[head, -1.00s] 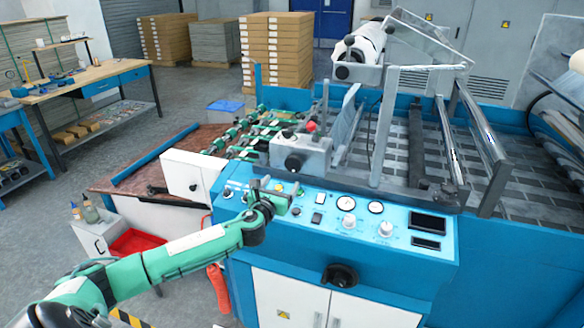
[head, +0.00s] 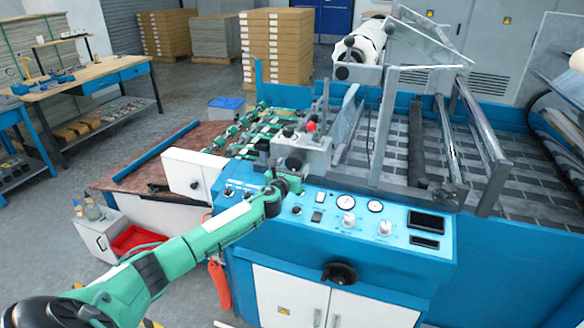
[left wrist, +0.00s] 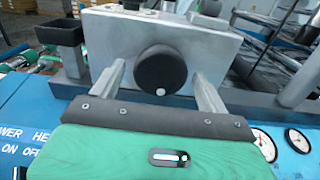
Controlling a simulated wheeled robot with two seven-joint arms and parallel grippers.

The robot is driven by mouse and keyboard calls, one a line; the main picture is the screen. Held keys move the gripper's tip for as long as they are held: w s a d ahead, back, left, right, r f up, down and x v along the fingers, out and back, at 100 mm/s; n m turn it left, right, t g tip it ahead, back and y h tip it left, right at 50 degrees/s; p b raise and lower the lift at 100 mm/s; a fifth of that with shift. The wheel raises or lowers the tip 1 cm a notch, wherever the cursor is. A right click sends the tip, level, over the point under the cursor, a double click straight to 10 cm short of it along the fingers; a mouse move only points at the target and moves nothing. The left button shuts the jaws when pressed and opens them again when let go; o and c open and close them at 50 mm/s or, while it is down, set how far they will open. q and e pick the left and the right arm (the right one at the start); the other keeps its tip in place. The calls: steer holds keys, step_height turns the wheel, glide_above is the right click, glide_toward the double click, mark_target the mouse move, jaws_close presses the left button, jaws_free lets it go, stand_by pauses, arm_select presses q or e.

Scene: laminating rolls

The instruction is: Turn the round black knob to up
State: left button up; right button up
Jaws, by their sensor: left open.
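The round black knob (left wrist: 160,69) sits on the front face of a grey metal housing (left wrist: 105,45). A white dot on the knob is at its lower edge, slightly right of centre. In the head view the knob (head: 293,163) shows just above my left gripper (head: 290,180). In the left wrist view my left gripper (left wrist: 158,78) is open, with one finger on each side of the knob and gaps between. I cannot tell whether the fingertips reach past the knob's front. My right gripper is not in view.
The blue control panel (head: 390,248) with gauges, dials and switches lies below and right of the housing. A black handwheel (head: 340,273) is on the front below. A white box (head: 187,172) stands left of the housing. Rollers and metal bars are behind.

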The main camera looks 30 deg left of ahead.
arm_select(q)
steer(key=c, duration=1)
